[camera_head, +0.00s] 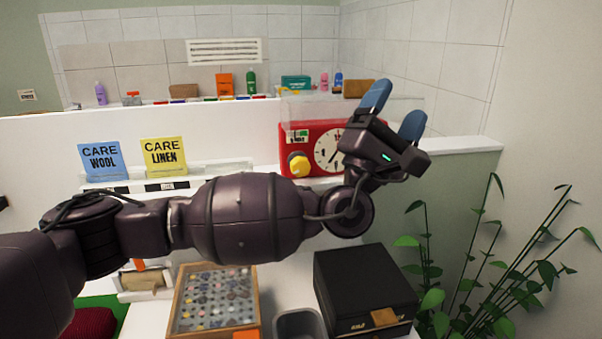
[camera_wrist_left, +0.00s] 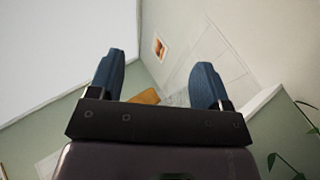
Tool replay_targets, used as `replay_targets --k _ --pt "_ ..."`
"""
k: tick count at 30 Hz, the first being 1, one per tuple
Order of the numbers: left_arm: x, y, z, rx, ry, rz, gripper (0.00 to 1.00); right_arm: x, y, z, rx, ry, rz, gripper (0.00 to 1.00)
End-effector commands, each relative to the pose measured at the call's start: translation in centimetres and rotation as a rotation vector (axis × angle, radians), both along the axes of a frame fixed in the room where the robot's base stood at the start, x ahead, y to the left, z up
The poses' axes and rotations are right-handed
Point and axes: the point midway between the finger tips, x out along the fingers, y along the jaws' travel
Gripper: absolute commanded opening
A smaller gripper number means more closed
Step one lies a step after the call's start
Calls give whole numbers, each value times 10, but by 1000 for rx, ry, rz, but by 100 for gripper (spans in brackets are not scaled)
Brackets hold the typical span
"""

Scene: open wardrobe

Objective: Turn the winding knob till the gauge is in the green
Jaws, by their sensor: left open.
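The red timer box (camera_head: 318,133) stands on the white ledge in the head view. A yellow winding knob (camera_head: 299,165) is on the left of its front, with a small gauge window (camera_head: 298,136) above it showing some green; its exact reading is too small to tell. A white round dial (camera_head: 327,150) is partly hidden behind my left gripper. My left gripper (camera_head: 393,108) is open and empty, in front of and to the right of the box, fingers pointing up and away from the knob. The open fingers also show in the left wrist view (camera_wrist_left: 158,85), with nothing between them.
A blue card (camera_head: 101,160) and a yellow card (camera_head: 164,156) stand left of the box. Below are a button tray (camera_head: 215,300), a grey bin (camera_head: 299,324) and a black box (camera_head: 362,285). A leafy plant (camera_head: 500,260) fills the right side.

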Motion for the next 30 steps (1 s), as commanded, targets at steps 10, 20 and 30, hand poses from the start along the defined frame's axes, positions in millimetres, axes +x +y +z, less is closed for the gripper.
replay_targets --k 10,20,30 --pt "-88 -85 -17 459 -107 -542 72 -2 0 -24 0 10 1 89" --pt "-113 -107 -85 918 159 -739 72 -3 1 -36 -1 17 2 89" --pt "-92 -90 -148 1217 606 -596 72 -5 1 -45 0 24 2 89"
